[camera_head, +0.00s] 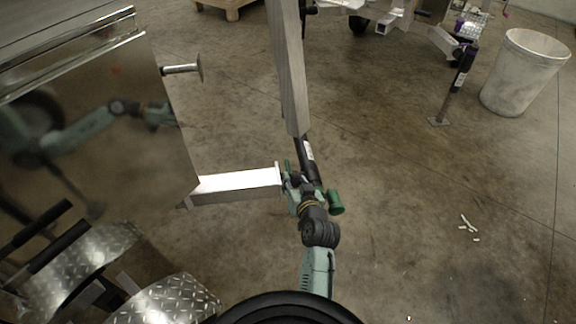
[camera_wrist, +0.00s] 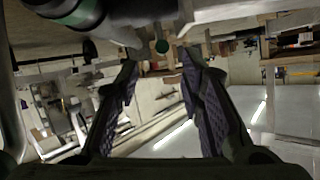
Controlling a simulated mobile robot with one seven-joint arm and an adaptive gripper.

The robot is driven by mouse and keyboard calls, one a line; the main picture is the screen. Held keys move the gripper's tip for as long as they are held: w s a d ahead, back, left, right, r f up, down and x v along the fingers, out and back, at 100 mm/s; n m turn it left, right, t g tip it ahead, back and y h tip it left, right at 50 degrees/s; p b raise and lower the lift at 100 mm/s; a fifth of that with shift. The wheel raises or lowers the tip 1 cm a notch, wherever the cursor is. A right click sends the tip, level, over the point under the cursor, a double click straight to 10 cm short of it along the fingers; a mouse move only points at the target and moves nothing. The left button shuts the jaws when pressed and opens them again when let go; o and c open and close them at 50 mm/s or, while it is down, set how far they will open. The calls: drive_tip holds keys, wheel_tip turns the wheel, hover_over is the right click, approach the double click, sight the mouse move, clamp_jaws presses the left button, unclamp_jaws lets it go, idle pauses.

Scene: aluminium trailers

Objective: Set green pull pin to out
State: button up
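The round green end of the pull pin (camera_wrist: 162,46) shows in the wrist view, at the upper middle. It appears between and just beyond my gripper's fingertips (camera_wrist: 158,60). The two dark fingers are spread apart with nothing visibly held between them. In the head view my gripper is by the end of the silver trailer beam (camera_head: 240,184), largely hidden by my own wrist. A small green piece (camera_head: 288,166) shows at the beam's end, perhaps the pin. I cannot tell whether the pin is in or out, or whether a finger touches it.
A dark cylinder with a green band (camera_wrist: 78,14) is close at upper left in the wrist view. A grey post (camera_head: 289,70) rises above the beam's end. The shiny trailer side (camera_head: 100,110) stands left. Open floor (camera_head: 430,210) lies right, with a pale bin (camera_head: 522,75) beyond.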

sight(290, 171)
drive_tip(key=x, duration=0.9)
drive_tip(key=shift+w+a+p, duration=0.1)
drive_tip(key=shift+w+p, duration=0.05)
drive_tip(key=shift+p, duration=0.25)
clamp_jaws()
